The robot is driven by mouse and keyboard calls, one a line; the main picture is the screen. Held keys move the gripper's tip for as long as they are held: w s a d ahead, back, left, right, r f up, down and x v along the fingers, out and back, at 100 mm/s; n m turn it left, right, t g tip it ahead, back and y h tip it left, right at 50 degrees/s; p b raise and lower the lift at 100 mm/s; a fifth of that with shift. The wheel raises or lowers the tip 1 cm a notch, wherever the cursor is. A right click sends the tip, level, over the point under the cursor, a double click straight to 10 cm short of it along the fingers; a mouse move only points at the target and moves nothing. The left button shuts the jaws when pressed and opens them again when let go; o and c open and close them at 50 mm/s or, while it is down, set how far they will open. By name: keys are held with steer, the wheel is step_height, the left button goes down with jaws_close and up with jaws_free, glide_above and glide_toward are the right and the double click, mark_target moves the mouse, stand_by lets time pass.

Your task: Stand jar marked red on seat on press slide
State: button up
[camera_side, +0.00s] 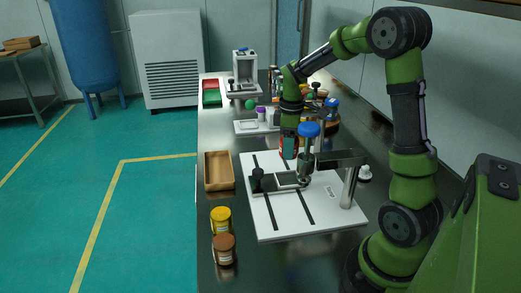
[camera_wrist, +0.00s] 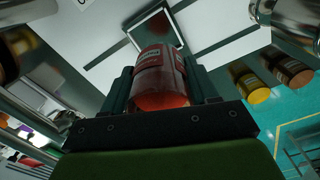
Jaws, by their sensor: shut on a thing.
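My gripper (camera_wrist: 160,88) is shut on the jar marked red (camera_wrist: 158,78), a clear jar with red contents and a red-and-white label. The press slide (camera_side: 284,180) lies on that board, left of the press post (camera_side: 349,187). The seat's inside is partly hidden by the jar.
A yellow-lidded jar (camera_side: 221,220) and a brown-lidded jar (camera_side: 224,249) stand at the front left. A wooden tray (camera_side: 218,170) lies left of the board.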

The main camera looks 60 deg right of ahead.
steer(key=shift+d+f, duration=0.2)
steer(key=shift+f, duration=1.05)
steer(key=shift+d+f, duration=0.15)
steer(key=shift+f, duration=1.1)
steer(key=shift+f, duration=0.1)
steer(key=shift+f, duration=0.5)
steer(key=shift+f, duration=0.7)
steer(key=shift+f, duration=0.3)
steer(key=shift+f, duration=0.2)
steer(key=shift+f, duration=0.25)
stand_by(0.5)
